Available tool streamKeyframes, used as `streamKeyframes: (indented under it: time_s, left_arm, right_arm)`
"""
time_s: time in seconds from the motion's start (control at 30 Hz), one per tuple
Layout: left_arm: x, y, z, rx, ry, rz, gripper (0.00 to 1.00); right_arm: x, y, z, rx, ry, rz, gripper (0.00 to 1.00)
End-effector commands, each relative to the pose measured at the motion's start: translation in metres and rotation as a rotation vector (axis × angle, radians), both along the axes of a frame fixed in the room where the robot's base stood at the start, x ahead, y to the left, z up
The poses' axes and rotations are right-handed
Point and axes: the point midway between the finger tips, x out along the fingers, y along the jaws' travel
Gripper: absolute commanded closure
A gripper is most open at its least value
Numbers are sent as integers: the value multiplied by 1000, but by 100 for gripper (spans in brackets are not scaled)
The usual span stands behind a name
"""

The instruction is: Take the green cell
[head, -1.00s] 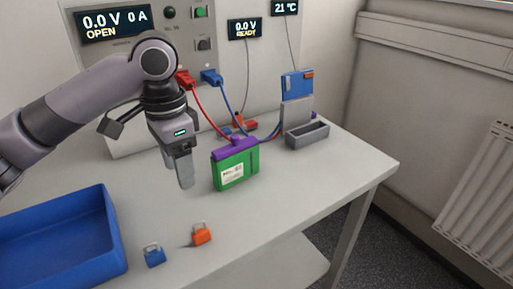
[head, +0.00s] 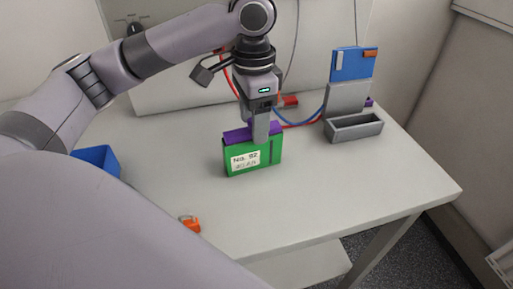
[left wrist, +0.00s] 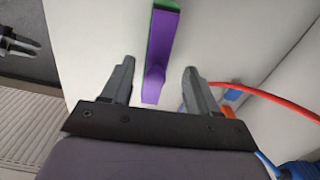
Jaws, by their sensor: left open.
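The green cell (head: 240,160) stands upright on the table, with a purple top and a white label reading No. 92. My left gripper (head: 261,130) points down at the cell and overlaps its upper right part in the head view. In the left wrist view the cell's purple top (left wrist: 160,45) runs between the two open fingers of the left gripper (left wrist: 157,85), with nothing clamped. A narrow green edge shows beside the purple.
A grey holder (head: 354,127) with a blue-topped upright plate (head: 353,64) stands right of the cell. Red and blue leads run behind the cell. A blue tray (head: 98,158) and an orange padlock (head: 190,223) lie left and front. The table's front right is clear.

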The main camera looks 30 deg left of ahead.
Motion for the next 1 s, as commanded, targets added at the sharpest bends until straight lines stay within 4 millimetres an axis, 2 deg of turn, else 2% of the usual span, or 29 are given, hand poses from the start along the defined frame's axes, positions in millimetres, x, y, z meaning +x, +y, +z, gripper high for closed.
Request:
streamKeyframes:
  time_s: [0.2,0.3,0.57,0.6,0.77,0.8,1.0]
  left_arm:
    - [-8,-1,-33,0,1,1,40]
    - [-7,-1,-43,0,0,1,40]
    - [-7,-1,-47,-1,-1,0,40]
    - [-7,-1,-47,-1,-1,0,44]
    - [-7,-1,-47,-1,-1,0,96]
    - [-7,-1,-47,-1,-1,0,100]
    - [-6,-2,-45,-1,-5,0,100]
  right_arm:
    - [0,0,-5,0,1,0,57]
    - [0,0,-6,0,1,0,57]
    - [0,0,-5,0,1,1,57]
    - [0,0,-5,0,1,1,57]
    - [0,0,-5,0,1,0,57]
    - [0,0,-5,1,1,-1,57]
    - [0,0,-5,1,1,-1,57]
